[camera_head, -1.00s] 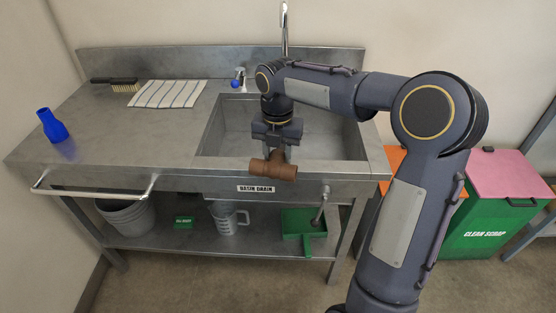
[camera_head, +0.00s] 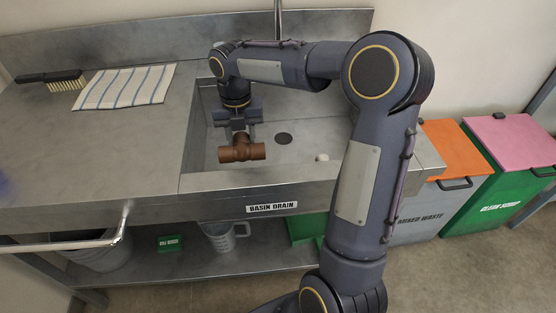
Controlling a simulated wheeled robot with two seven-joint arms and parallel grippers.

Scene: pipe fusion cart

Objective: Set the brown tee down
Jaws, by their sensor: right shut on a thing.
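The brown tee (camera_head: 242,152) is a copper-brown pipe fitting, seen over the sink basin (camera_head: 300,150) near its front left part. My right gripper (camera_head: 239,132) points down and is shut on the tee's upright branch, with the tee's straight run lying roughly level below it. I cannot tell whether the tee touches the basin floor. My left gripper is not in view.
A striped cloth (camera_head: 124,87) and a brush (camera_head: 66,79) lie on the steel counter (camera_head: 120,150) to the left. The basin has a dark drain (camera_head: 284,139) and a small pale object (camera_head: 322,157). Bins, one with an orange lid (camera_head: 455,150), stand at the right.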

